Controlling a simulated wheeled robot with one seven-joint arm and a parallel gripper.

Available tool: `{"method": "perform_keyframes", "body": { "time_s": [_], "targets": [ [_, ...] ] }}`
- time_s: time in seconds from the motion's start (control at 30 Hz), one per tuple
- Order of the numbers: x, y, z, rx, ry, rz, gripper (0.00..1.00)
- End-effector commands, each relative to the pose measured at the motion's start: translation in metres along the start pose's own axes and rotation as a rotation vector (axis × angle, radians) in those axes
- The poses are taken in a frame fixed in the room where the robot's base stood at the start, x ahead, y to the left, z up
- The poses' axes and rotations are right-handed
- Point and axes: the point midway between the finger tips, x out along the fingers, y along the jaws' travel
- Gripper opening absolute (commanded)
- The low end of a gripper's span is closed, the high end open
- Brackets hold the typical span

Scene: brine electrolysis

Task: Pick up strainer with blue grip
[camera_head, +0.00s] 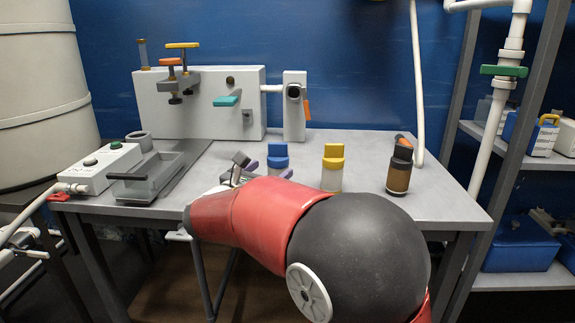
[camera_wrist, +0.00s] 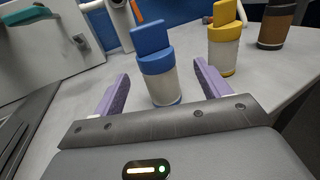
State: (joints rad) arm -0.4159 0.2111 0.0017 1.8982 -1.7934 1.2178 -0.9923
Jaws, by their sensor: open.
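The strainer with the blue grip (camera_head: 278,157) stands upright on the grey table, its white body below a blue top. In the wrist view this blue strainer (camera_wrist: 156,72) stands ahead of my gripper, in the space between the two purple fingers, slightly left of centre. My gripper (camera_wrist: 160,88) is open, with a finger to either side of the strainer and a visible gap on both sides. In the head view my gripper (camera_head: 258,171) is low over the table, and my red and black arm hides part of it and the strainer's base.
A yellow-topped strainer (camera_head: 333,168) stands to the right, and a brown, black-topped bottle (camera_head: 400,168) is farther right. A white panel with valves (camera_head: 200,112) stands behind. A grey tray (camera_head: 150,178) and a white button box (camera_head: 100,168) are at left.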

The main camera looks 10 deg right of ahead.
Motion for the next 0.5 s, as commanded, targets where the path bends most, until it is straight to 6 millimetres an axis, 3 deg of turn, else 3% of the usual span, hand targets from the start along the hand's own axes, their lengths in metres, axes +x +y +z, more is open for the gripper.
{"method": "perform_keyframes", "body": {
  "time_s": [0.5],
  "targets": [
    [0.057,0.005,-0.002,-0.002,0.001,-0.004,0.75]
  ]
}}
